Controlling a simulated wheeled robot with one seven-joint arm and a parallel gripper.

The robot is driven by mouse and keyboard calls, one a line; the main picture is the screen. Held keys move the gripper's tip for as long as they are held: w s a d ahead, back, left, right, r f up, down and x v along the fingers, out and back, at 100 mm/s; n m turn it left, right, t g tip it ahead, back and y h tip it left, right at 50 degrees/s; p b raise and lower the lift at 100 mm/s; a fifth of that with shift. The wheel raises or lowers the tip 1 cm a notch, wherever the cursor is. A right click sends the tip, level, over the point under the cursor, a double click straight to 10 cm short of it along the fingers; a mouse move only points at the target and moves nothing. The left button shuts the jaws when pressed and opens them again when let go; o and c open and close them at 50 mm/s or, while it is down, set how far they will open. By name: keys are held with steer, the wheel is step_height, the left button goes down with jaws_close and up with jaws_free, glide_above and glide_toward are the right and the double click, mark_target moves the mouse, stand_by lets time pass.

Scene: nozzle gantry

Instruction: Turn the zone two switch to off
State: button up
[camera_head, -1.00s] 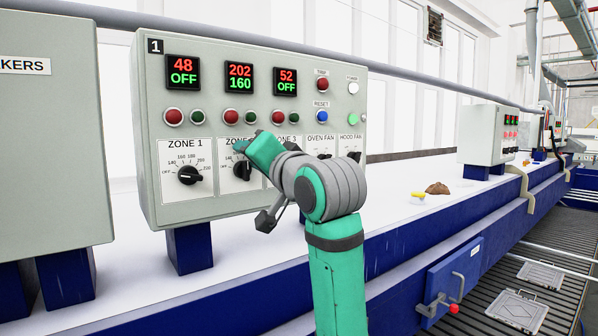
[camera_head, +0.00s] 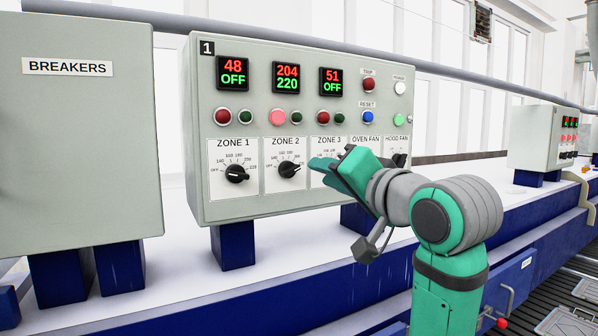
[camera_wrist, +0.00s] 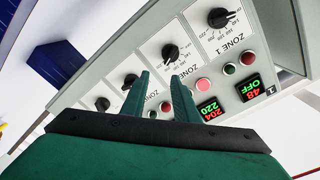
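The zone 2 switch is a black knob (camera_head: 289,170) on the grey control panel (camera_head: 203,120). Its white mark points to the right, at the 220 end of the dial. The display above (camera_head: 286,78) reads 204 in red and 220 in green. My gripper (camera_head: 322,166) is in front of the zone 3 plate, to the right of the zone 2 knob, and hides the zone 3 knob in the head view. In the wrist view its two teal fingers (camera_wrist: 160,78) stand apart and empty, with the zone 2 knob (camera_wrist: 170,52) beyond the tips.
The zone 1 knob (camera_head: 236,173) is left of zone 2, and its display (camera_head: 233,73) reads 48 and OFF. The zone 3 display (camera_head: 332,82) reads 51 and OFF. A breakers cabinet (camera_head: 80,130) stands at the left. A reset button (camera_head: 368,117) is at the right.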

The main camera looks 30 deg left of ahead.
steer(key=v, duration=0.6)
steer(key=shift+d, duration=0.4)
steer(key=shift+s+d, duration=0.1)
steer(key=shift+s, duration=0.05)
stand_by(0.5)
steer(key=v, duration=1)
steer(key=shift+s+d, duration=0.2)
steer(key=shift+d, duration=0.05)
steer(key=shift+o, duration=0.3)
steer(key=shift+r, duration=0.1)
